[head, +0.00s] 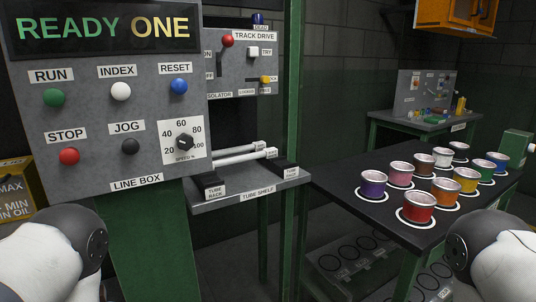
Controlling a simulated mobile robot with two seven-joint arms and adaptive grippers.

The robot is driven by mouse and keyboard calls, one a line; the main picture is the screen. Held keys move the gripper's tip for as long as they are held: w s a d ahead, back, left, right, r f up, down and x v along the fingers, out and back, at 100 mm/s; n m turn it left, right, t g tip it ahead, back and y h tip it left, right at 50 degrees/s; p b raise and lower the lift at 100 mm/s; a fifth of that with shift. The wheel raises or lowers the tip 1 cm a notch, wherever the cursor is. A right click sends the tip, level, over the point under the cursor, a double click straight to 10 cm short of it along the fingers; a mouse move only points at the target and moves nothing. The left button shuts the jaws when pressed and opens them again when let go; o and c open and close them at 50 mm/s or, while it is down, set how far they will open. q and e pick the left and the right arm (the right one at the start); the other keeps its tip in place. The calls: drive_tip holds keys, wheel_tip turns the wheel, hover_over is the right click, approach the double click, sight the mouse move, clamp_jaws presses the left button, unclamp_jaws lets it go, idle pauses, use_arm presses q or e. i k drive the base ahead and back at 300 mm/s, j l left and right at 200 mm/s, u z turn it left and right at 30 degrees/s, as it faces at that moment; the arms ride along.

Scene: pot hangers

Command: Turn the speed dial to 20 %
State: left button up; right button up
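The speed dial (184,141) is a dark round knob on a white scale plate marked 20, 40, 60, 80 and 100. It sits at the lower right of the grey line box (100,180). The 20 mark is at the lower left of the knob. The knob's pointer is too small to read surely. Neither gripper is in view. Only white and dark links of my arms show at the bottom left and bottom right corners, apart from the dial.
Beside the dial are a black JOG button (130,146) and a blue RESET button (179,85). A tube shelf (255,191) with white tubes juts out to the right. A dark table (355,188) holds several coloured pots. An orange cabinet (455,14) hangs behind.

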sight(185, 142)
drive_tip(key=u, duration=1)
drive_tip(key=i+l, duration=0.15)
drive_tip(key=i, duration=0.2)
drive_tip(key=u, duration=0.05)
